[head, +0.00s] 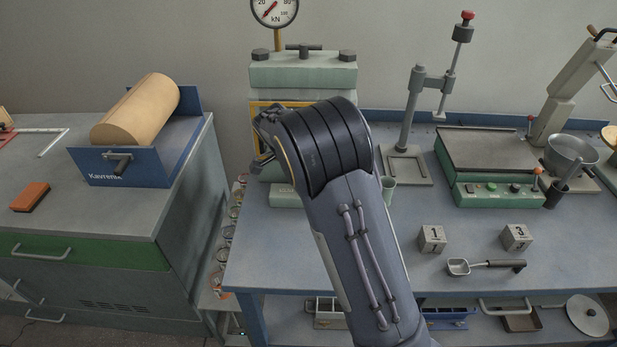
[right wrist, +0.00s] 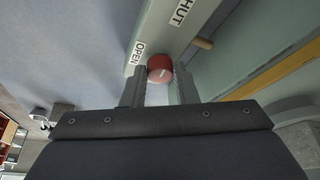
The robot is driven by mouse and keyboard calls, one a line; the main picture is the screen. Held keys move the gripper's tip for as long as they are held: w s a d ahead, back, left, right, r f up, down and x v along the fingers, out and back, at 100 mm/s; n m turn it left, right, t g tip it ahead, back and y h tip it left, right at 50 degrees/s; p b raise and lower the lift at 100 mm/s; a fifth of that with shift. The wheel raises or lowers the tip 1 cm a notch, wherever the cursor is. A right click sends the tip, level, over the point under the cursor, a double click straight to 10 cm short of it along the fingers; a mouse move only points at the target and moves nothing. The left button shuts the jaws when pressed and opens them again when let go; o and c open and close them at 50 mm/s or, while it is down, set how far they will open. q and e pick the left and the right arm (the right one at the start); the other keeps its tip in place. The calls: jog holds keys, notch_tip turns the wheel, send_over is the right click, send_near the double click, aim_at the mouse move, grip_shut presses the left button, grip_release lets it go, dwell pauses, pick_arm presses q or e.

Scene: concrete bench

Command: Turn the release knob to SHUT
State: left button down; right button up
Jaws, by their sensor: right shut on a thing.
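The release knob (right wrist: 160,66) is round and red, with a small pale mark on its face. It sits on the pale green panel between two labels: OPEN (right wrist: 137,57) at its left and SHUT (right wrist: 178,14) above right. My right gripper (right wrist: 159,76) is shut on the knob, one finger on each side. In the head view my right arm reaches to the green press (head: 303,75) and hides the knob and the gripper. I cannot tell exactly which label the knob's mark faces. My left gripper is in neither view.
A force gauge (head: 274,10) stands above the press. On the bench, a stand (head: 408,150), two numbered cubes (head: 432,239) and a scoop (head: 485,265) are to the right of my arm. A blue holder (head: 120,168) with a tan roll is on the left cabinet.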

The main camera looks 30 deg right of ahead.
jog(key=shift+m, duration=0.6)
jog(key=o, duration=1)
jog(key=shift+w+r, duration=0.1)
jog(key=v, duration=0.7)
jog(key=shift+w+a+r+p, duration=0.1)
jog(key=shift+a+r+p, duration=0.05)
jog(key=shift+r+p, duration=0.2)
